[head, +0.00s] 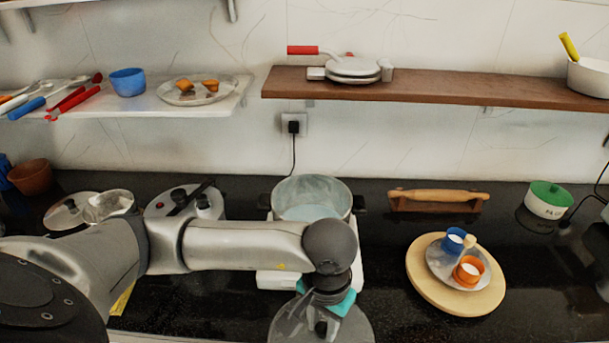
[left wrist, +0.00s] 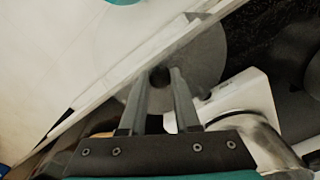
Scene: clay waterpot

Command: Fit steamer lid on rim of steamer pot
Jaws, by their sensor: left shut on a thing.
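The steamer pot (head: 312,194) is a grey metal pot with dark side handles, standing open on a white stove (head: 275,280) at the middle of the counter. The steamer lid (head: 350,325) is a clear-grey disc with a dark knob, at the bottom of the head view, nearer to me than the pot and apart from it. My left gripper (head: 322,318) is shut on the lid's knob from above. In the left wrist view the fingers (left wrist: 163,76) close around the dark knob, with the lid (left wrist: 205,60) beyond and the pot (left wrist: 255,135) at lower right. My right gripper is not in view.
A white cooker (head: 158,207) stands left of the pot. A rolling pin (head: 440,196) on a wooden stand and a round board (head: 425,276) with a plate and small cups lie to the right. A wooden shelf (head: 440,88) runs above. Dark counter lies bare between pot and board.

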